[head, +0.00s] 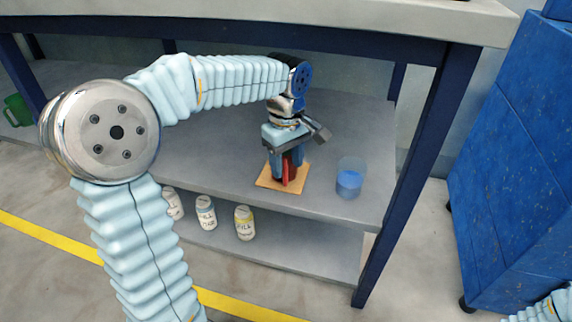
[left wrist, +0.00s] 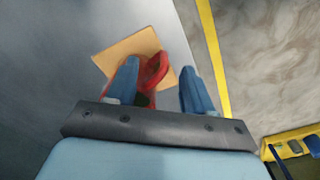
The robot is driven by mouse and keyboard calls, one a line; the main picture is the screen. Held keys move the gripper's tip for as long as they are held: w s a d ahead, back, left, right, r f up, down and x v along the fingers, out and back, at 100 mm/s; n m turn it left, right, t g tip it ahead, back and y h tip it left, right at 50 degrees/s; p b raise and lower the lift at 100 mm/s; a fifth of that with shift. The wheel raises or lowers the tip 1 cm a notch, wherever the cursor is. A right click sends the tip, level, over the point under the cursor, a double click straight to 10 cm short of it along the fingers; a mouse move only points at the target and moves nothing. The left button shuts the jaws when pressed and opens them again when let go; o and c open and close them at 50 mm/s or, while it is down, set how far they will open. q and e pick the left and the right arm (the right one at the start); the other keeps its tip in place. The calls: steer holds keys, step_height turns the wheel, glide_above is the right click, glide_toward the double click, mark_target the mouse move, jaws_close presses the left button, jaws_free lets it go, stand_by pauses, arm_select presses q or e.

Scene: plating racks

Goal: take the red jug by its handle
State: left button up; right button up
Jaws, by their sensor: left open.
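The red jug (head: 292,174) stands on a tan square board (head: 265,182) on the upper shelf, largely hidden by my left gripper (head: 287,160) in the head view. That gripper points down over the jug. In the left wrist view, the two blue fingers (left wrist: 159,68) are spread apart, and part of the red jug (left wrist: 153,72) shows between them, close to the left finger. My right gripper is out of view.
A clear cup with blue contents (head: 349,182) stands right of the board. Several labelled bottles (head: 244,222) stand on the lower shelf. The tabletop (head: 300,14) overhangs the shelf, and a blue leg (head: 410,190) stands at right. A blue cabinet (head: 520,150) is further right.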

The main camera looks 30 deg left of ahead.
mark_target(290, 172)
arm_select(q)
step_height(290, 172, down, 5)
steer(key=shift+f+b, duration=0.15)
steer(key=shift+b, duration=0.55)
steer(key=shift+c, duration=0.3)
jaws_close()
